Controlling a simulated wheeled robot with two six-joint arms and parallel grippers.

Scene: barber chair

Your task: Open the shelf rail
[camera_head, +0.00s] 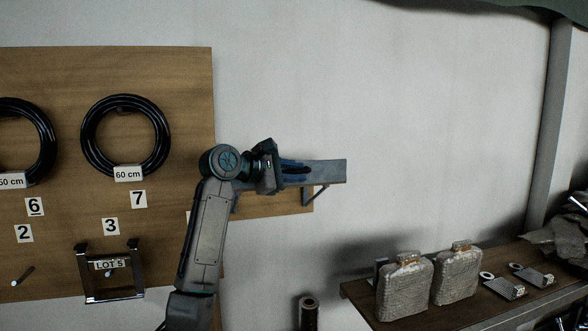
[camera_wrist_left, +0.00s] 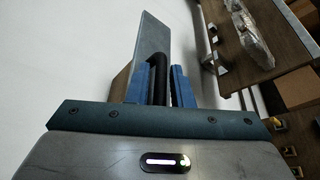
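The shelf rail appears to be the grey flat bar (camera_head: 328,171) that sticks out to the right past the edge of the wooden board, with a small bracket below it. Its grey face (camera_wrist_left: 152,42) stands at the top of the left wrist view. My left gripper (camera_head: 296,173) is at the bar, pointing right along it. In the wrist view, a dark curved handle-like piece (camera_wrist_left: 157,68) lies between its two blue fingers (camera_wrist_left: 168,85). The fingers stand slightly apart; I cannot tell whether they press on that piece. My right gripper is not in view.
The wooden board (camera_head: 180,100) on the left carries black hose coils (camera_head: 125,98), number labels and a metal bracket (camera_head: 111,285). A wooden shelf (camera_head: 362,290) at lower right holds two wrapped bottles (camera_head: 405,288) and small metal parts. The wall to the right is clear.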

